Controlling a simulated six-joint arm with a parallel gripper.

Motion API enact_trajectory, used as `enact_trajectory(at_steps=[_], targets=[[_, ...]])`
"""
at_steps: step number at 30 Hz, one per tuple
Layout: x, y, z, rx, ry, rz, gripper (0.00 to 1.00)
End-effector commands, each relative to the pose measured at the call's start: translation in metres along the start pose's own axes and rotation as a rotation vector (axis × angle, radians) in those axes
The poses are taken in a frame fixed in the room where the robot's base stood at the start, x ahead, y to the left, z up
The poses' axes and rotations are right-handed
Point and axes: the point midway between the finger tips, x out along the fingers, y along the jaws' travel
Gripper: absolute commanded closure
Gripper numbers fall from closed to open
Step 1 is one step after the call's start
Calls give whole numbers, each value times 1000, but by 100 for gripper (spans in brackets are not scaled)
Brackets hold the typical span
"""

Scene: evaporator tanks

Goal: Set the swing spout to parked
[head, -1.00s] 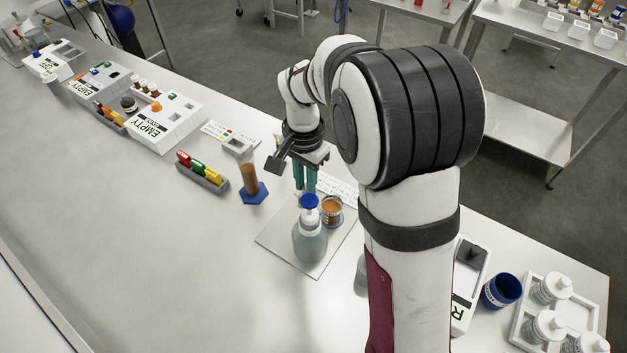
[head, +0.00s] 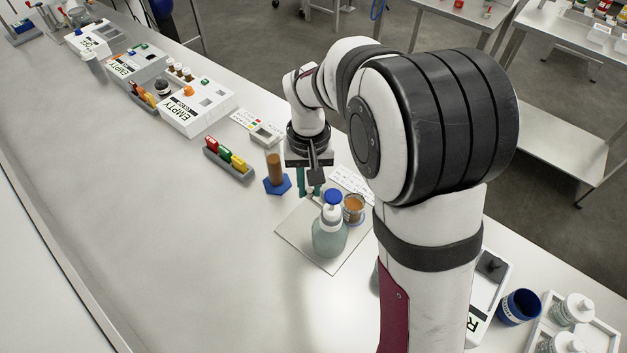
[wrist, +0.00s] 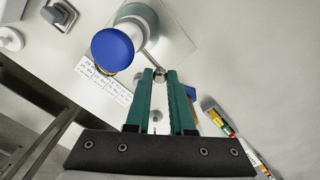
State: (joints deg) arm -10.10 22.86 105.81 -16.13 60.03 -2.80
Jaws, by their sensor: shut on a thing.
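A grey-green bottle with a blue cap (head: 333,197) stands upright on a square pale mat (head: 295,228). In the wrist view its blue cap (wrist: 112,49) is close and large. A thin spout (wrist: 150,60) runs from under the cap to a small metal knob (wrist: 160,73). My gripper (head: 310,192) is at the far left side of the bottle, its green fingers pointing down. In the wrist view my gripper (wrist: 160,76) has its fingertips closed around the knob at the spout's end. In the head view the spout is mostly hidden behind the fingers and bottle.
A jar of orange-brown content (head: 354,208) stands just right of the bottle. A brown tube on a blue hexagonal base (head: 277,184) is close left of my gripper. A rack of coloured blocks (head: 229,162) lies further left. The bench's front left is clear.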

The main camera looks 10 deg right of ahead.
Motion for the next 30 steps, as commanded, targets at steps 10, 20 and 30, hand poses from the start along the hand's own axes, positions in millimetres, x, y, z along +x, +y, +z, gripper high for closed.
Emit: enact_trajectory(at_steps=[10,20,30], targets=[[0,-3,3,-69,1,-1,100],[0,-4,3,-72,0,-1,100],[0,-3,3,-71,0,-1,48]])
